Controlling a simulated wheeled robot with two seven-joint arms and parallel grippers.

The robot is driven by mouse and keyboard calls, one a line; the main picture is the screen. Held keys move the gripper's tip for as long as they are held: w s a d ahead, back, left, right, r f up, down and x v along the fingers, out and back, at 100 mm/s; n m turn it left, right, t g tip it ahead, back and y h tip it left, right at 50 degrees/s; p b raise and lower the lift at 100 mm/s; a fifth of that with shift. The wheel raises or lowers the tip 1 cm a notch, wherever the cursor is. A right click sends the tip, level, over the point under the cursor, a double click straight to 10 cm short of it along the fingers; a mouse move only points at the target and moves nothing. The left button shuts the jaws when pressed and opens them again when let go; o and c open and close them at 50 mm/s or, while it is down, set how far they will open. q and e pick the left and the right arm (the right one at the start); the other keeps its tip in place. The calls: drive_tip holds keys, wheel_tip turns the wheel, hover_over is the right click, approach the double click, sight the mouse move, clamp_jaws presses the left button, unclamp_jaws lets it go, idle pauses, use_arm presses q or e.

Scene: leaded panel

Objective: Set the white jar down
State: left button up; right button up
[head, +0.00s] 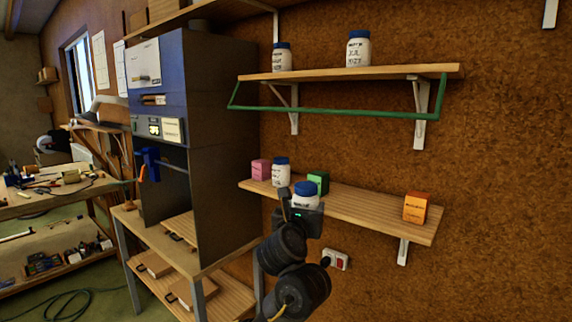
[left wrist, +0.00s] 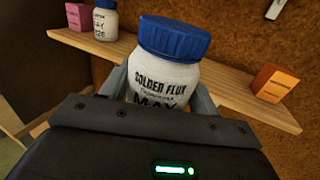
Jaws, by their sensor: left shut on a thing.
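The white jar (head: 304,201) with a blue lid is in my left gripper (head: 305,209), in front of the lower wooden shelf (head: 372,216). In the left wrist view the jar (left wrist: 165,78) reads "SOLDER FLUX" and "MAY" and leans a little in the picture. The gripper fingers (left wrist: 160,95) are shut on its two sides. The jar's base is hidden behind the gripper body, and I cannot tell its exact gap to the shelf. My right gripper is in neither view.
On the lower shelf stand a pink box (head: 261,169), another white jar (head: 281,171), a green box (head: 318,181) and an orange box (head: 416,207). The shelf is bare between green and orange boxes. Above are a green rail (head: 340,112) and the upper shelf (head: 400,72) with two jars.

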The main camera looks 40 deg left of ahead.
use_arm(q)
drive_tip(key=s+d+f+m+h+b, duration=0.2)
drive_tip(key=d+f+h+b, duration=0.1)
drive_tip(key=d+f, duration=0.4)
drive_tip(key=s+d+f+m+t+h+b, duration=0.1)
drive_tip(key=s+d+f+m+h+b, duration=0.1)
drive_tip(key=d+f, duration=0.6)
drive_tip(key=d+h, duration=0.1)
drive_tip(key=d, duration=0.1)
drive_tip(key=shift+s+d+f+h+b, duration=0.25)
drive_tip(key=shift+s+d+h+b, duration=0.1)
drive_tip(key=shift+s+h+b, duration=0.05)
